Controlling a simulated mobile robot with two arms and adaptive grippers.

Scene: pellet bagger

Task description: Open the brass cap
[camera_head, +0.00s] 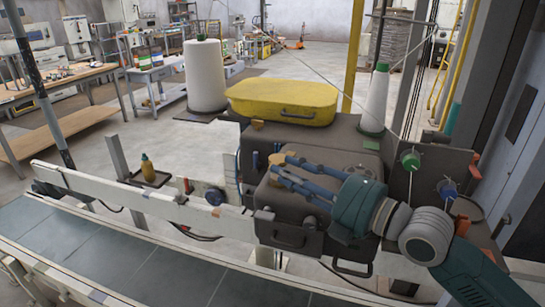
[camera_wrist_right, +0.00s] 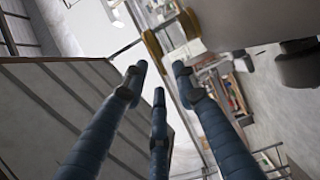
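The brass cap (camera_head: 281,158) is a small round golden disc on the dark grey machine (camera_head: 345,150), just beside my right fingertips in the head view. In the right wrist view a brass round piece (camera_wrist_right: 190,22) and a second brass edge (camera_wrist_right: 153,43) show beyond the fingertips. My right gripper (camera_head: 281,172) has three blue fingers, and it also shows in the right wrist view (camera_wrist_right: 158,76). The fingers are spread apart with nothing between them. I cannot tell whether a fingertip touches the cap. My left gripper is not in view.
A yellow lid (camera_head: 283,98) lies on top of the machine. White thread cones (camera_head: 205,75) (camera_head: 374,100) stand at either side of it. A conveyor (camera_head: 100,255) with a pale rail runs along the front. A small yellow bottle (camera_head: 148,168) stands on a bracket left.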

